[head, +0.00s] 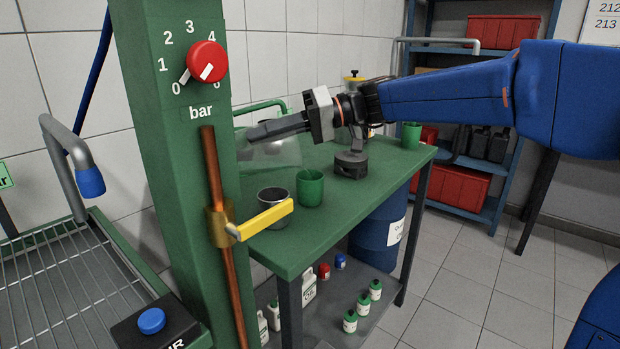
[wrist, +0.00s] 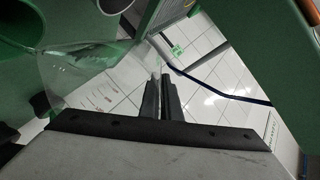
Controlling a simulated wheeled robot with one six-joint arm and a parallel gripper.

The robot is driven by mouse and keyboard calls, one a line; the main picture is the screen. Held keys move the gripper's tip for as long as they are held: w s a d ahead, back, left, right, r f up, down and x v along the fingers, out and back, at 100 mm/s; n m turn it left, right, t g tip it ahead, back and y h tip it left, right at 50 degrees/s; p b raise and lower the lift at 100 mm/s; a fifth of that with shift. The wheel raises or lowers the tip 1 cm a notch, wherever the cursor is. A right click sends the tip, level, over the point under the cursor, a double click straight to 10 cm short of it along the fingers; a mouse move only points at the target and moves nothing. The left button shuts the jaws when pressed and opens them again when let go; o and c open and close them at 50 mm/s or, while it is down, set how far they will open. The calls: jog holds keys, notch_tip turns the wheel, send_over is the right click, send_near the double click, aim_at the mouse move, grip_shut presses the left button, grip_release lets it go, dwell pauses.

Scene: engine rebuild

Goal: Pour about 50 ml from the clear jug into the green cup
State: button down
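The clear jug (head: 272,154) is see-through and hangs just below my gripper's fingers, partly behind the green post. My gripper (head: 262,133) points left above the table, its fingers close together and apparently shut on the jug; the exact hold is hard to see. In the wrist view the jug (wrist: 85,68) lies left of the fingers (wrist: 160,92) and looks tilted. A green cup (head: 310,188) stands upright near the table's front, below and right of the jug. Another green cup (head: 411,135) stands at the far right end. The liquid level is unclear.
A grey metal cup (head: 273,207) stands left of the near green cup. A dark round part (head: 350,164) sits behind it. The green post (head: 180,150) with a yellow-handled valve (head: 262,219) blocks the left. The table's right front (head: 375,178) is clear.

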aim_at(247, 174)
jog(key=shift+d+r, duration=0.15)
dwell(0.5)
jog(key=a+f+h, duration=0.2)
jog(key=a+h, duration=0.1)
jog(key=shift+s+a+f+t, duration=0.35)
jog(key=shift+f+t, duration=0.05)
jog(key=shift+a+h, duration=0.1)
jog(key=shift+h, duration=0.2)
jog(key=shift+a+h, duration=0.1)
jog(key=shift+h, duration=0.2)
jog(key=shift+s+a, duration=0.1)
jog(key=shift+a, duration=0.05)
dwell(1.5)
